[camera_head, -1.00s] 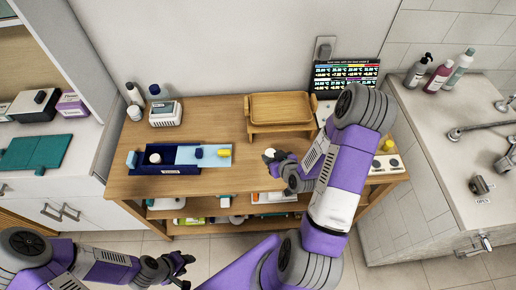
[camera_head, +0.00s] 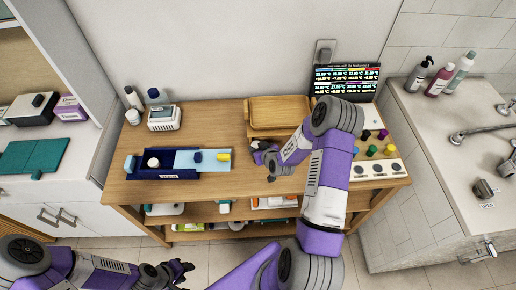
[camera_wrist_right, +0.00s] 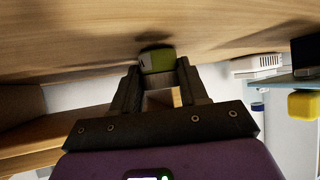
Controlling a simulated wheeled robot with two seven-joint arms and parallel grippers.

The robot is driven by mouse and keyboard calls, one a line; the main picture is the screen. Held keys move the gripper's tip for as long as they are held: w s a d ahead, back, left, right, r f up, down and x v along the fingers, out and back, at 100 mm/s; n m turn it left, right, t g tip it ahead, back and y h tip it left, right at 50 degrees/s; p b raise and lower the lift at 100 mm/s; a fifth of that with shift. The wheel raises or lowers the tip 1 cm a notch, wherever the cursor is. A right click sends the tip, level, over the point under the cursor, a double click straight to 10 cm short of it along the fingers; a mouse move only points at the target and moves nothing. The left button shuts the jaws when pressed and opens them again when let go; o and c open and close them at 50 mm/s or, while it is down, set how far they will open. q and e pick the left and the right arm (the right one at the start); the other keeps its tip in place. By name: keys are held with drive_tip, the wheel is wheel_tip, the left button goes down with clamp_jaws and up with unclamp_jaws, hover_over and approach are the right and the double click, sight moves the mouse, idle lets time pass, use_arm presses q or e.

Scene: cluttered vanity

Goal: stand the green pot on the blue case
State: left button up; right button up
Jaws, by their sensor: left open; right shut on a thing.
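My right gripper (camera_head: 262,156) is over the middle of the wooden table, right of the blue case. In the right wrist view its fingers (camera_wrist_right: 157,78) are shut on the green pot (camera_wrist_right: 157,62), close to the tabletop; I cannot tell whether it touches. In the head view the fingers mostly hide the pot. The blue case (camera_head: 180,176) lies on the table's left, with a dark blue part and a light blue panel (camera_head: 211,167). A white round thing (camera_head: 153,162) is in the dark part. My left gripper (camera_head: 184,273) is open and empty in front of the table.
A dark blue pot (camera_head: 197,156) and a yellow pot (camera_head: 224,156) stand on the light blue panel. A wooden stand (camera_head: 278,112) is behind my right gripper. Several coloured pots, one of them green (camera_head: 372,150), are at the right. A white device (camera_head: 164,118) stands back left.

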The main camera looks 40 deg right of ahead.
drive_tip(key=shift+f, duration=0.1)
drive_tip(key=o, duration=1.1)
drive_tip(key=shift+o, duration=0.2)
